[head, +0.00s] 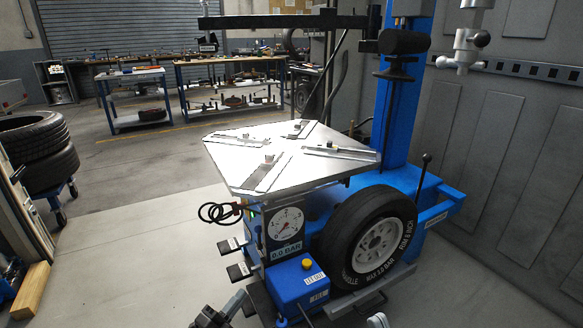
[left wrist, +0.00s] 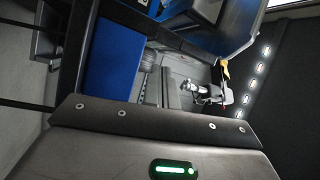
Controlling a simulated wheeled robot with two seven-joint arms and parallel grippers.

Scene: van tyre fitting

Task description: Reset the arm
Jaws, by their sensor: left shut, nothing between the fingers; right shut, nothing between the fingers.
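My left gripper (head: 208,318) shows at the bottom edge of the head view, left of the blue pedal-side box of the tyre machine. It is shut and empty. My right gripper (head: 378,321) shows only as a small light tip at the bottom edge, in front of the wheel. It is shut with nothing held. Most of both arms is out of the frame. The left wrist view is turned sideways and shows a grey housing with a green light across its lower part.
The tyre machine's silver turntable (head: 285,152) is empty of any wheel. A wheel (head: 378,243) leans upright at its side. A blue box (head: 299,289) with a yellow knob stands close to my left gripper. Stacked tyres (head: 40,150) are at the left. Floor (head: 130,250) between is clear.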

